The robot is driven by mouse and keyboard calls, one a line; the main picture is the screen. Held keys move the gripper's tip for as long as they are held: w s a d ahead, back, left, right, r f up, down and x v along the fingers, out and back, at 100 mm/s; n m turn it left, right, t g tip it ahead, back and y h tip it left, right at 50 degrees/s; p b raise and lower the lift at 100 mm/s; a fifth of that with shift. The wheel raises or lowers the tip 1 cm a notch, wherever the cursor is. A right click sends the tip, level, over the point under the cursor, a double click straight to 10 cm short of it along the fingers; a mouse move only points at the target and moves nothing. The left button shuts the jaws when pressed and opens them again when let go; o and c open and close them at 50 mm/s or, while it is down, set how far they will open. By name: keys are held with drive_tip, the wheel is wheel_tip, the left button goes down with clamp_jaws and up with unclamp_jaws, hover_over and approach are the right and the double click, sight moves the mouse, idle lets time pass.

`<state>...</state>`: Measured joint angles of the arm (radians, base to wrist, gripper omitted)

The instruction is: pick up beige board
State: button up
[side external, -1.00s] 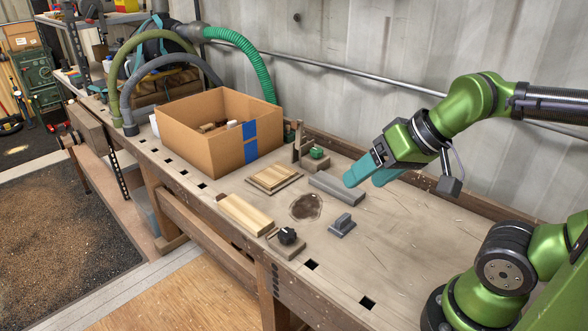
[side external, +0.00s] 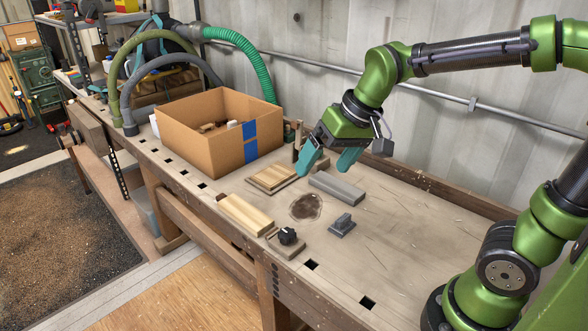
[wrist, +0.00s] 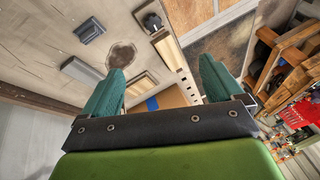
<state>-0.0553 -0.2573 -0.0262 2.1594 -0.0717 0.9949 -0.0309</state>
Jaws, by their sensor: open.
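Two beige boards lie on the workbench in the side view. One pale board (side external: 246,214) lies near the front edge. The other beige board (side external: 272,177) lies on a darker flat base beside the cardboard box. Which one the task means I cannot tell. My gripper (side external: 325,168) is open and empty, with teal fingers, above the bench to the right of the board on the base.
A cardboard box (side external: 205,140) with blue tape stands behind the boards. A long grey block (side external: 337,187), a small grey block (side external: 342,226) and a black knob on a wooden base (side external: 287,238) lie nearby. The bench's right part is clear.

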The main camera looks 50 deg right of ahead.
drive_tip(key=w+f+n+g, duration=0.1)
drive_tip(key=w+f+g, duration=0.1)
drive_tip(key=w, duration=0.9)
drive_tip(key=n+g+h, duration=0.2)
hover_over(244, 211)
drive_tip(key=f, duration=1.5)
drive_tip(key=shift+w+f, duration=0.2)
drive_tip(key=shift+f, duration=0.2)
drive_tip(key=shift+s+f, duration=0.15)
drive_tip(key=shift+f, duration=2.5)
drive_tip(key=shift+c, duration=0.4)
